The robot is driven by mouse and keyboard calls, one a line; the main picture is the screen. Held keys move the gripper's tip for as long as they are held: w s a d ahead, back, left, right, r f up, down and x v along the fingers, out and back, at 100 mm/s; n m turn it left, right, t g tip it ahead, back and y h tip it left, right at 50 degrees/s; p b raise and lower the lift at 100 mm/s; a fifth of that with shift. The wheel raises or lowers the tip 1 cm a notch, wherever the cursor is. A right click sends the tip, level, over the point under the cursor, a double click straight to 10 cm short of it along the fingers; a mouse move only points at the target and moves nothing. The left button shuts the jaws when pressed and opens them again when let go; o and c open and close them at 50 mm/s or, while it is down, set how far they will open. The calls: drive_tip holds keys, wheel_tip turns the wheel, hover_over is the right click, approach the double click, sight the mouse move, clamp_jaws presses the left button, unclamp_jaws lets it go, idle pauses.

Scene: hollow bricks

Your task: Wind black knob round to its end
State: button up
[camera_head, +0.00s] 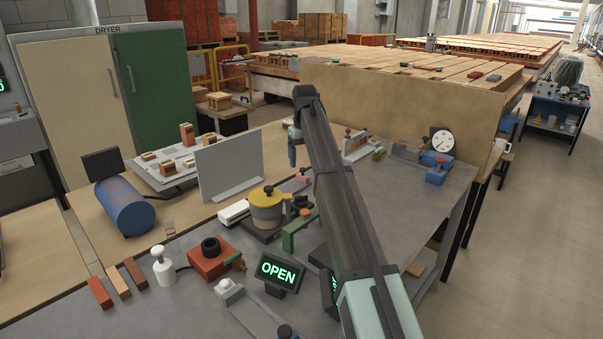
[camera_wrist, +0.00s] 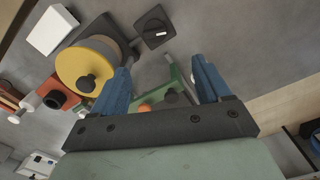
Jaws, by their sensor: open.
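A black knob (camera_wrist: 155,27) with a white pointer mark sits on a dark square plate at the top middle of the wrist view. A dark knob-like shape (camera_head: 299,203) beside the yellow pot in the head view looks like the same knob, partly unclear. My gripper (camera_wrist: 160,65) is open, with its two blue fingers apart and nothing between them. The knob appears just beyond the fingertips, roughly in line with the gap, and is not touched. In the head view the blue fingers (camera_head: 292,155) hang above the bench, behind the knob.
A yellow pot (camera_head: 266,208) with a black lid knob stands close beside the knob. A green handle (camera_head: 299,229) is in front. A red block with a black ring (camera_head: 209,260) and an OPEN sign (camera_head: 279,273) stand nearer. A grey upright panel (camera_head: 229,165) stands behind.

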drive_tip(key=s+d, duration=0.3)
drive_tip(key=s, duration=0.2)
drive_tip(key=m+t+y, duration=0.2)
drive_tip(key=m+t, duration=0.2)
drive_tip(key=m, duration=3.2)
approach(301, 196)
drive_tip(key=x, duration=0.8)
drive_tip(key=shift+w+f, duration=0.1)
drive_tip(key=shift+f, duration=0.05)
drive_tip(key=shift+c, duration=0.3)
